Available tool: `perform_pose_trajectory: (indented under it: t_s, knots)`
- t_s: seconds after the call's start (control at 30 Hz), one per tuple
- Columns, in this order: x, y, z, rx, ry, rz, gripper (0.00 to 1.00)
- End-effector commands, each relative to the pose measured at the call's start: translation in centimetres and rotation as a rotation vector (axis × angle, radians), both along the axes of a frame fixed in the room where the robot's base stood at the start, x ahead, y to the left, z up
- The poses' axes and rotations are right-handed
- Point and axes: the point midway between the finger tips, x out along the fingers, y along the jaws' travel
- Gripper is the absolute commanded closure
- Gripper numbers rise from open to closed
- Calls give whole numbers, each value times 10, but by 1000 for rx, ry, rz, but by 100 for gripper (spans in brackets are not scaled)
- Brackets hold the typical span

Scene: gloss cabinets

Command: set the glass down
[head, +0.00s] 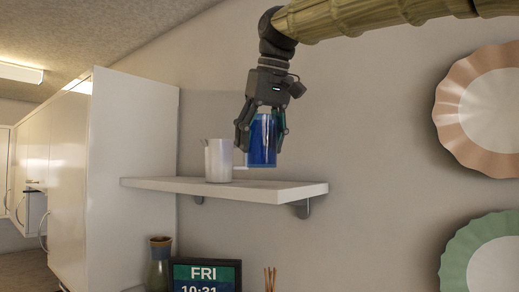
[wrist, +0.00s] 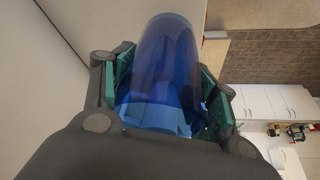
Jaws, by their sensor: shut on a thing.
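The glass (head: 262,145) is blue and see-through. It is upright between the fingers of my gripper (head: 260,133), which is shut on it and points down. In the head view the glass shows over the right part of the white wall shelf (head: 255,190), its lower edge just above the shelf's top surface; I cannot tell if it touches. In the wrist view the glass (wrist: 165,75) lies between the green-padded fingers of my gripper (wrist: 165,90).
A white mug (head: 219,162) stands on the shelf just left of the glass. The shelf's right end looks clear. Below are a vase (head: 159,263), a clock display (head: 205,275) and thin sticks (head: 270,279). Plates (head: 485,110) hang on the wall at right; a tall white cabinet (head: 125,170) stands left.

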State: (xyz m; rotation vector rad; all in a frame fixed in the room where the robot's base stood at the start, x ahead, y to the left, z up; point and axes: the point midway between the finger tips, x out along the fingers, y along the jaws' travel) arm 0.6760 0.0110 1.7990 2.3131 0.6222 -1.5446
Motion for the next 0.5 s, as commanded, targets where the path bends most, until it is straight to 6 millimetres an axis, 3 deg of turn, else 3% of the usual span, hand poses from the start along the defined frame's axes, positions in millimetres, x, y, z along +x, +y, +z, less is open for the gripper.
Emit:
perform_pose_trajectory:
  t_s: [0.37, 0.5]
  knots:
    - [25, -1, 0, 1, -1, 0, 71]
    - [25, -1, -10, -1, -1, 1, 71]
